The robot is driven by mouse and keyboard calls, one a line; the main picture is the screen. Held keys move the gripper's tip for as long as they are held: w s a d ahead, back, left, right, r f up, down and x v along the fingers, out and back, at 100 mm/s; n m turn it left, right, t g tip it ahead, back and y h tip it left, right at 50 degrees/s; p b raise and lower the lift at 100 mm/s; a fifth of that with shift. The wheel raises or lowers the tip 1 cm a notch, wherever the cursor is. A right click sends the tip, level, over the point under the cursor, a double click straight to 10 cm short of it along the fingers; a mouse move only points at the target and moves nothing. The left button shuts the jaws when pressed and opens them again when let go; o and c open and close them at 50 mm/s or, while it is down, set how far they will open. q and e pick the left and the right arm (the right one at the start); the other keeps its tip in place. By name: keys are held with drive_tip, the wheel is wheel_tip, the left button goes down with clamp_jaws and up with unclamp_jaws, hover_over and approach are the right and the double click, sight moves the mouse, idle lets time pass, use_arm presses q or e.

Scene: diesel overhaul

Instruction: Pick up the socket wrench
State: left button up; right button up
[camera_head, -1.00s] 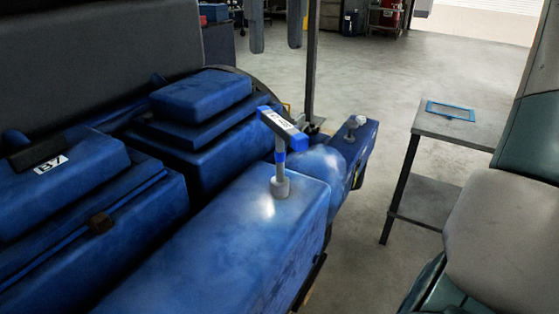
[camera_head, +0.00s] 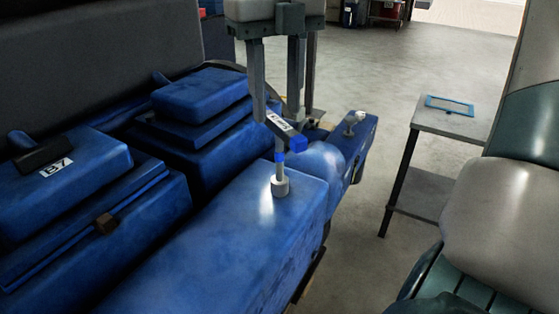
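The socket wrench (camera_head: 280,170) stands upright on top of the long blue engine block. It has a grey socket at the bottom, a blue band on its shaft and a black cross handle with a white label and blue ends. My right gripper (camera_head: 277,115) comes down from the top of the head view. Its two grey fingers are spread apart and point down at the handle. The left finger covers the handle's left end, and the right finger passes behind the label. I cannot tell whether they touch. My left gripper is not in view.
The blue engine block (camera_head: 215,245) fills the lower left. A box marked B7 (camera_head: 60,185) is on the left. A small grey side table (camera_head: 450,122) with a blue-framed tray (camera_head: 450,106) stands at right. Open floor lies between engine and table.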

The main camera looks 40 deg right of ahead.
sight(279, 122)
drive_tip(key=shift+s+f+p, duration=0.1)
drive_tip(key=shift+f+p, duration=0.2)
drive_tip(key=shift+f, duration=0.05)
drive_tip(key=f+p, duration=0.1)
drive_tip(key=f, duration=0.3)
drive_tip(key=shift+s+d+p, duration=0.1)
drive_tip(key=shift+d+p, duration=0.1)
drive_tip(key=shift+p, duration=0.2)
drive_tip(key=shift+f, duration=0.3)
drive_tip(key=shift+c, duration=0.7)
drive_tip(key=shift+r, duration=0.1)
clamp_jaws()
